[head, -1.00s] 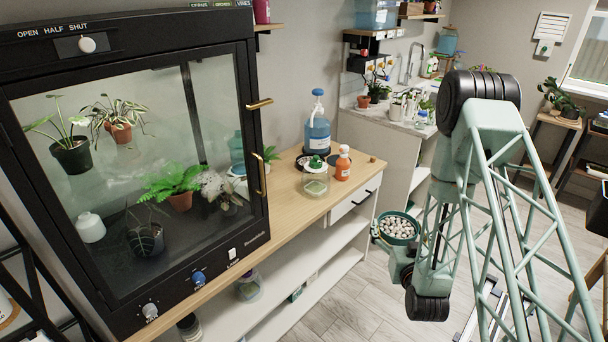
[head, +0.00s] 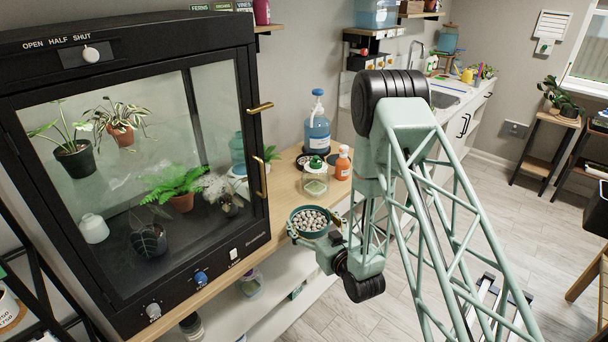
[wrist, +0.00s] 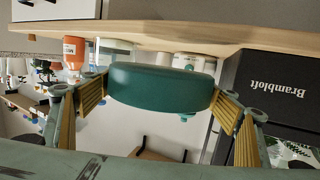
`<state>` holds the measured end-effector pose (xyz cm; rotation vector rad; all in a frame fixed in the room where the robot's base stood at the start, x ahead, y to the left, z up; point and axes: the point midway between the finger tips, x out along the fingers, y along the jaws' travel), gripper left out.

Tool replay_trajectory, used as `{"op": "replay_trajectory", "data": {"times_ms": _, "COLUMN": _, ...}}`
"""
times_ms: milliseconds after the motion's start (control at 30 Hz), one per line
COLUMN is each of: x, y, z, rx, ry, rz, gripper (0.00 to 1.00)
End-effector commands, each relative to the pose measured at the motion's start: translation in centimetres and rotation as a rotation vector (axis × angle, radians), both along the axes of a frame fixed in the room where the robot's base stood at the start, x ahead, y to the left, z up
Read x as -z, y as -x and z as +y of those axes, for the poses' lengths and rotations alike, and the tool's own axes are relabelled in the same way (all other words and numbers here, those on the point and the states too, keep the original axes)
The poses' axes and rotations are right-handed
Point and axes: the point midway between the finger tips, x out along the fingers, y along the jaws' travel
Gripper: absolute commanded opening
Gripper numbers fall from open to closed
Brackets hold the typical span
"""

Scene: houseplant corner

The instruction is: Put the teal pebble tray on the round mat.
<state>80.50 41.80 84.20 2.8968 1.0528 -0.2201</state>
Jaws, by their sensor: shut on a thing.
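The teal pebble tray (head: 308,234) is a round dish full of pale pebbles. My gripper (head: 316,222) is shut on it, one finger at each side, and holds it level near the front edge of the wooden bench. In the wrist view the tray's teal side (wrist: 160,88) fills the space between the fingertips (wrist: 160,102). A dark round flat thing (head: 301,162), perhaps the round mat, lies on the bench behind a clear jar and is partly hidden. The tray is apart from it, nearer the camera.
A clear jar with a green top (head: 315,181), an orange bottle (head: 342,166) and a blue pump bottle (head: 318,132) crowd the far part of the bench. A black glass-fronted cabinet (head: 262,215) stands to the left. Bare wood (head: 270,248) shows along the bench's front.

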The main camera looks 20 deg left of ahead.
Motion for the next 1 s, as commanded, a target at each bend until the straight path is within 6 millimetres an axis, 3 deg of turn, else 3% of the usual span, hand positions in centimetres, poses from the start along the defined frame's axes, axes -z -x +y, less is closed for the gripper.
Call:
{"op": "replay_trajectory", "data": {"times_ms": 567, "x": 0.0, "y": -0.6, "z": 0.8, "rx": -0.003, "ry": -0.001, "rz": -0.003, "gripper": 0.65}}
{"op": "replay_trajectory", "data": {"times_ms": 1000, "x": 0.6, "y": -5.1, "z": 5.1, "rx": -0.004, "ry": 0.000, "rz": -0.004, "gripper": 0.65}}
